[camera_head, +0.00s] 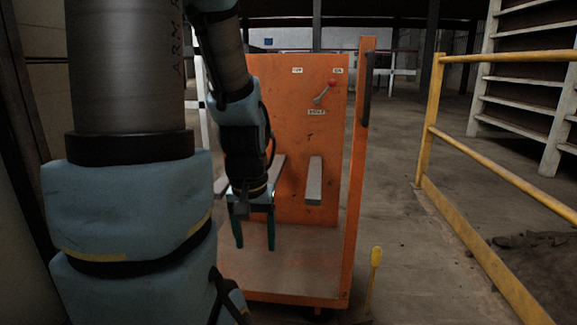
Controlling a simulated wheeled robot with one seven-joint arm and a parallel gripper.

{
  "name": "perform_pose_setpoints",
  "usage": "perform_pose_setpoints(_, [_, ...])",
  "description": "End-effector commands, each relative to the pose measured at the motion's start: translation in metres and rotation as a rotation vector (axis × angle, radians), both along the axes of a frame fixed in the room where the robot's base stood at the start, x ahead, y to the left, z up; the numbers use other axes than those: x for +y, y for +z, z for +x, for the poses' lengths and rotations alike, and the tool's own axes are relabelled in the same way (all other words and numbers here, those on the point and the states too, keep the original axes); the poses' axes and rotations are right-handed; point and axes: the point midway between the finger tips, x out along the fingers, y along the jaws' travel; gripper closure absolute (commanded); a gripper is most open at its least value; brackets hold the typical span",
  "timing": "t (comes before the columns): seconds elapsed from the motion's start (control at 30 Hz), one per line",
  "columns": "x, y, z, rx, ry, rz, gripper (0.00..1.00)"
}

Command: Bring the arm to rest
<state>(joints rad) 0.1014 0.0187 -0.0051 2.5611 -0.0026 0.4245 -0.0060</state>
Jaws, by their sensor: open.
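My gripper (255,246) hangs from my arm near the middle of the view, with two green fingers pointing down. The fingers stand apart with nothing visible between them, so it is open and empty. It is in front of an orange cart or panel (290,110), over its flat base plate as seen from here. My upper arm links fill the left of the view and hide part of the orange panel's left side.
A yellow-handled tool (376,257) stands upright to the right of the base. A yellow railing (480,160) runs along the right.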

Motion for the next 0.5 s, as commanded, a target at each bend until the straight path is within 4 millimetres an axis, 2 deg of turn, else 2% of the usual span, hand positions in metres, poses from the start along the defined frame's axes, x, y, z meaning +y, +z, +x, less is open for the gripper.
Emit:
perform_pose_setpoints(0.03, [0.000, 0.026, 0.000, 0.000, -0.001, 0.000, 0.31])
perform_pose_setpoints(0.5, [-0.001, 0.170, 0.001, -0.001, -0.001, -0.001, 0.31])
